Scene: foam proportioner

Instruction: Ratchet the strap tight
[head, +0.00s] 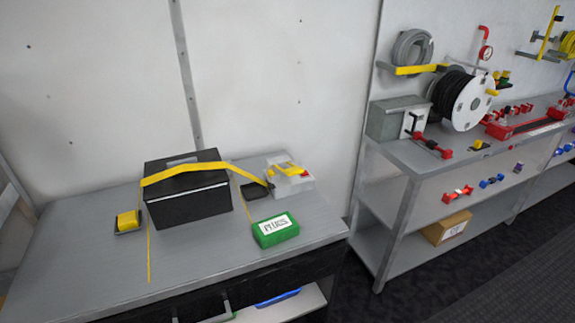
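A yellow strap (185,171) runs over the top of a black box (190,205) on the grey bench. On the left, a thin yellow line (149,245) hangs from it down the bench. I cannot tell which small part is the ratchet, nor how tight the strap is. Neither of my grippers is in view.
On the bench (85,275), a yellow block (128,220) sits at left and a green labelled box (275,231) at front right. A second bench at right bears a black cable reel (465,100) and a grey box (395,120). Dark floor lies between and before the benches.

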